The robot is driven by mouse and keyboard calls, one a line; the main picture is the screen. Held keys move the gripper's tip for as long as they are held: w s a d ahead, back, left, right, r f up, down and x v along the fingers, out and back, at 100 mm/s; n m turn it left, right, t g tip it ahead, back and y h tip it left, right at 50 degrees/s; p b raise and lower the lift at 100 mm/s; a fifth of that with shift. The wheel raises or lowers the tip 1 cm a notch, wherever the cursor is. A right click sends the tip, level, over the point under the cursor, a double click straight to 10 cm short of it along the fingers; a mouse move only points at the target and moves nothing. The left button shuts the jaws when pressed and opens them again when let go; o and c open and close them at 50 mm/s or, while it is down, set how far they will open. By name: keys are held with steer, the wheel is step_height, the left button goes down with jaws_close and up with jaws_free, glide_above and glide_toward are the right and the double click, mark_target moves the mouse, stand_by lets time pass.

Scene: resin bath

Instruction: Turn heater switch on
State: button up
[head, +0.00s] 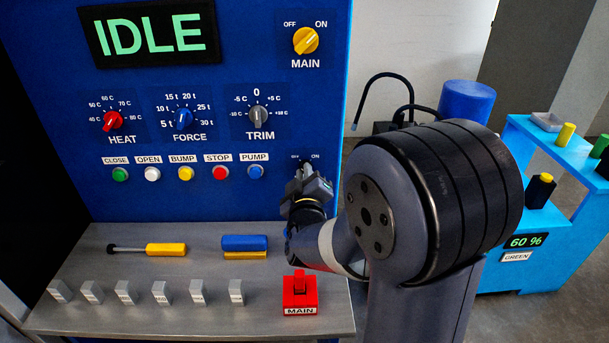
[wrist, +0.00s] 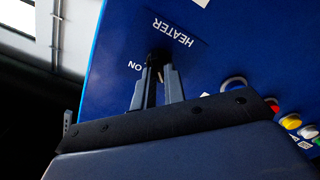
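The heater switch (wrist: 160,53) is a small dark knob on the blue panel, under a HEATER label that reads upside down in the wrist view. Its ON mark is on the left there; the OFF mark is hidden by my gripper. My gripper (wrist: 158,72) has its two narrow fingers close together at the knob, one on each side, apparently shut on it. In the head view, my gripper (head: 305,172) is at the panel just below the OFF and ON marks and covers most of the switch. Which way the switch points is hard to see.
The display (head: 150,34) reads IDLE. A yellow MAIN knob (head: 305,40) is above, and a TRIM knob (head: 258,115) and blue PUMP button (head: 255,172) are nearby left.

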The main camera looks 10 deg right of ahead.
jaws_close()
steer(key=shift+f+m+b, duration=0.1)
steer(key=shift+m+b, duration=0.3)
steer(key=shift+b, duration=0.15)
steer(key=m+b, duration=0.4)
steer(key=m, duration=0.1)
steer(key=m+b, duration=0.4)
steer(key=m, duration=0.2)
steer(key=m+b, duration=0.5)
steer(key=m, duration=0.1)
steer(key=shift+s+d, duration=0.1)
steer(key=shift+d, duration=0.25)
steer(key=shift+o, duration=2.3)
jaws_free()
